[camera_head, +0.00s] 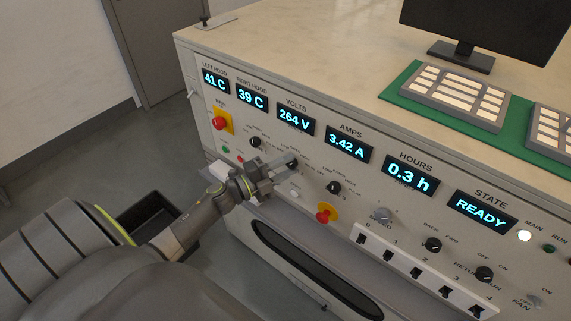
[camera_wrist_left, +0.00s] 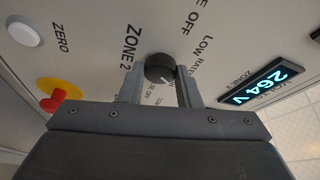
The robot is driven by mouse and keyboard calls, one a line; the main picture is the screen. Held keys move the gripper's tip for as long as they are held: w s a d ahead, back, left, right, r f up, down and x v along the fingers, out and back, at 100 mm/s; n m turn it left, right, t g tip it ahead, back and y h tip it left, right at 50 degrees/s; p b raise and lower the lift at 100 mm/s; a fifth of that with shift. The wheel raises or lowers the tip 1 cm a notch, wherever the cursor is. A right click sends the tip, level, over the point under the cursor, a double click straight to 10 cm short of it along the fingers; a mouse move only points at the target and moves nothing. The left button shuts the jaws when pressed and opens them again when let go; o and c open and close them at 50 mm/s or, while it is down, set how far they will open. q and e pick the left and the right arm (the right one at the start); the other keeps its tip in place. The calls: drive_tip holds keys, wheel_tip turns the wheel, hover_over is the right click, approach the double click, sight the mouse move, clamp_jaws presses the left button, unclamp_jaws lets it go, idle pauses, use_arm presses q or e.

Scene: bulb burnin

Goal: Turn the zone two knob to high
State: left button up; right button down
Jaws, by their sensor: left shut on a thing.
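The zone two knob (camera_wrist_left: 159,67) is a small round black knob on the pale panel, beside the printed label ZONE 2. In the left wrist view it sits between the two fingers of my left gripper (camera_wrist_left: 160,85), which is shut on it. A pale pointer line shows at the knob's edge on the side toward the gripper; the setting it marks is hard to tell. Words including OFF and LOW are printed around it. In the head view my left gripper (camera_head: 284,167) is against the panel below the VOLTS display and hides the knob.
Other black knobs (camera_head: 334,187) sit nearby on the panel. A red stop button (camera_head: 324,213) on yellow lies below right of the gripper, another (camera_head: 221,123) at upper left. A white button (camera_wrist_left: 24,32) is near the ZERO label. A row of sockets (camera_head: 416,272) projects at lower right.

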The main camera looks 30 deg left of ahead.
use_arm(q)
drive_tip(key=shift+m+g, duration=0.3)
drive_tip(key=shift+m, duration=0.3)
drive_tip(key=o, duration=1)
drive_tip(key=b+v, duration=0.3)
drive_tip(key=v, duration=1.4)
drive_tip(key=shift+s, duration=0.25)
drive_tip(key=shift+f, duration=0.1)
